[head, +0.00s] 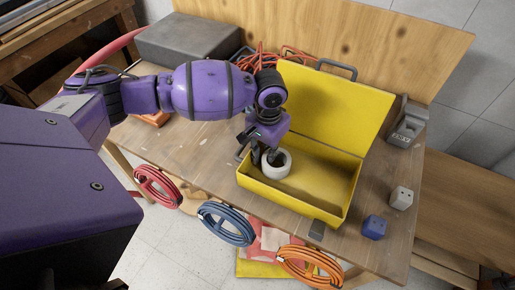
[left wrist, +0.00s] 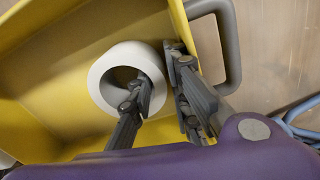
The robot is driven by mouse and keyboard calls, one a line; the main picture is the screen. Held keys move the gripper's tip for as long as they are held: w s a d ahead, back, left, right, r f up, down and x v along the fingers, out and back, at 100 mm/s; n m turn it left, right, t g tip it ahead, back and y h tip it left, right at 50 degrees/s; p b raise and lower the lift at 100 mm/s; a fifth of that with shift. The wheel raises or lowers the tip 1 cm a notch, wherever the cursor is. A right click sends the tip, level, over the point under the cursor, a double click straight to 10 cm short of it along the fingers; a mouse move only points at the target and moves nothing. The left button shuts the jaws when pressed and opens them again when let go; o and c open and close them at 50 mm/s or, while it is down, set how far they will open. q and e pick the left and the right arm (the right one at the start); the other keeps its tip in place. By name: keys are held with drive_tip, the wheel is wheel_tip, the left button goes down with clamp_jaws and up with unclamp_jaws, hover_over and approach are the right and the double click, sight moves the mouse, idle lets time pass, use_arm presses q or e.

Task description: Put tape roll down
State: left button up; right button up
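The white tape roll (head: 283,171) is inside the left end of the open yellow toolbox (head: 345,197). In the left wrist view the roll (left wrist: 103,82) shows its round face and hole. My left gripper (head: 273,157) reaches into the box from above. In the wrist view my left gripper (left wrist: 160,80) has one finger in the roll's hole and the other outside its wall, with the wall pinched between them. I cannot tell whether the roll touches the box floor. My right gripper is not in view.
The toolbox's raised lid (head: 335,105) stands behind the roll. A blue cube (head: 375,227), a white cube (head: 401,198) and a grey device (head: 408,126) are on the table at right. Red (head: 158,187), blue (head: 226,224) and orange (head: 310,267) coils hang along the front edge. A grey case (head: 187,38) sits at back left.

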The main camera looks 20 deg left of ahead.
use_arm(q)
wheel_tip(320, 180, up, 12)
drive_tip(key=p, duration=0.1)
